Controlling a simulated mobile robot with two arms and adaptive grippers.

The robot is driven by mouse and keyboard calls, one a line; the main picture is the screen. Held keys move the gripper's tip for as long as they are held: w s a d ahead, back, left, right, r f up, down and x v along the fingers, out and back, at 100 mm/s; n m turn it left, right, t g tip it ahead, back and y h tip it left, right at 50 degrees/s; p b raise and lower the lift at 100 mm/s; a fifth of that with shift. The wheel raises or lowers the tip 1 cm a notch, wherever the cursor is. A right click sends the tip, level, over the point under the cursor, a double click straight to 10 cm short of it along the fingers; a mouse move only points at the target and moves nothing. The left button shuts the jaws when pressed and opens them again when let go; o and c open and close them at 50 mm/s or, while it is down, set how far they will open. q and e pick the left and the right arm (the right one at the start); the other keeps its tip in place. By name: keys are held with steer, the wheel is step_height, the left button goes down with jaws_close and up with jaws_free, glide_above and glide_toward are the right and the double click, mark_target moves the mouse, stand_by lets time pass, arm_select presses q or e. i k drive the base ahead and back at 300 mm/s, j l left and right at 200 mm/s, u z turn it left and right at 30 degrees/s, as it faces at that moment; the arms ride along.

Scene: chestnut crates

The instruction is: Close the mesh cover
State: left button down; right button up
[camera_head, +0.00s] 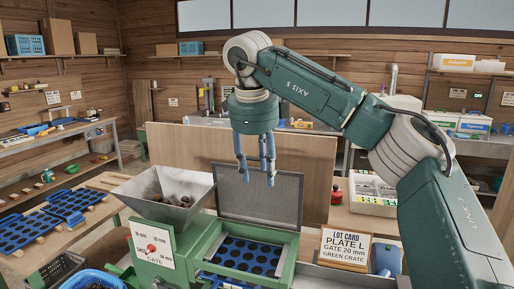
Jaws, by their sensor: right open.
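The mesh cover (262,196) is a grey mesh panel in a frame. It stands open, nearly upright, at the back of the green sorting machine (190,250). Below it, a blue plate with round holes (246,256) lies in the machine's green frame. My right gripper (257,178) hangs fingers down just above and in front of the cover's upper edge in the picture. Its blue fingers are apart, with nothing between them. I cannot tell whether a finger touches the cover. My left gripper is not in view.
A metal hopper (165,194) holding chestnuts sits left of the cover. A lot card (344,248) stands at the right. A wooden board (312,165) rises behind the machine. Blue perforated plates (42,230) lie on the left bench, and a blue crate (92,280) is at the lower left.

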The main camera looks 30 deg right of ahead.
mark_target(279, 207)
steer(key=i+l, duration=0.85)
steer(key=i, duration=0.15)
